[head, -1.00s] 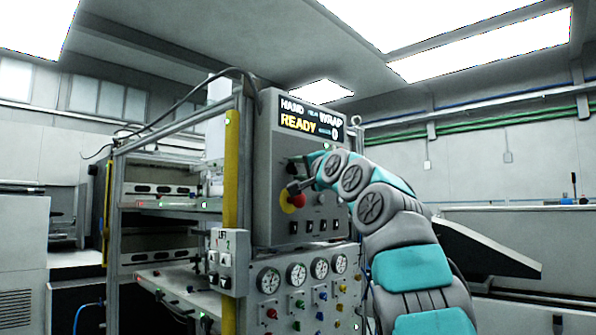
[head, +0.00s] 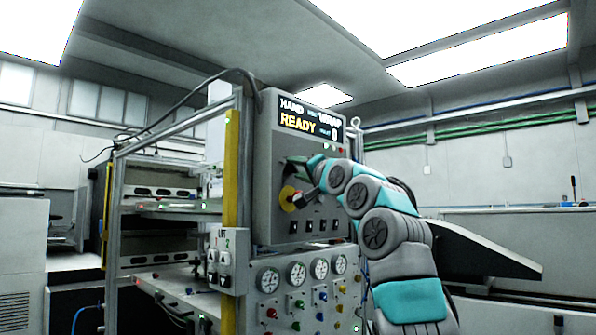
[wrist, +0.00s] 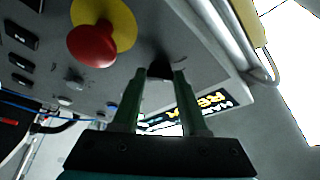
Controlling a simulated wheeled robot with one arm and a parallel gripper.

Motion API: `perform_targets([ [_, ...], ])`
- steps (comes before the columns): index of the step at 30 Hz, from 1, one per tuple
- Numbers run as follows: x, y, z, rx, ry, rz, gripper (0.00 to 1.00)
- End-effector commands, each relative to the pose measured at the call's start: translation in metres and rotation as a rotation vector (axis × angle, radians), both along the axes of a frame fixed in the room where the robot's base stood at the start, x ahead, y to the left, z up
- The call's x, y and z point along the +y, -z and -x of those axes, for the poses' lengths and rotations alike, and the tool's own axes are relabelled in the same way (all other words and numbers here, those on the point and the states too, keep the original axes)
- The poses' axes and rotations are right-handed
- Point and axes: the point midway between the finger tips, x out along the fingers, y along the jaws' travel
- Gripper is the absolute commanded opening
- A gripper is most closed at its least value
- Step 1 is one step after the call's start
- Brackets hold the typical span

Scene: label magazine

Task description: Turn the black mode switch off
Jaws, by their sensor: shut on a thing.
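The black mode switch (wrist: 160,69) is a small dark knob on the grey control panel. In the wrist view it sits between my two fingertips, with a finger on each side. My gripper (wrist: 160,80) is shut on it. Which way the switch points cannot be told.
A red mushroom button (wrist: 92,45) on a yellow disc sits close beside the switch. Several black rocker switches (head: 315,226) line the panel's lower edge. The lit display (head: 312,122) reads READY. Gauges (head: 297,276) and coloured knobs are below.

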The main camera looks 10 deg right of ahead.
Motion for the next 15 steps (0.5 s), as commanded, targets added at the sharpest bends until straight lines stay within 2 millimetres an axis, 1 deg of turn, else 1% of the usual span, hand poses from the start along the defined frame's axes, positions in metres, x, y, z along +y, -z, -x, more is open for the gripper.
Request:
perform_targets([
  [3,0.0001,0.0032,-0.0026,-0.017,-0.001,0.029,0.0],
  [15,-0.0019,0.0012,-0.0032,-0.123,0.0,0.17,0.0],
])
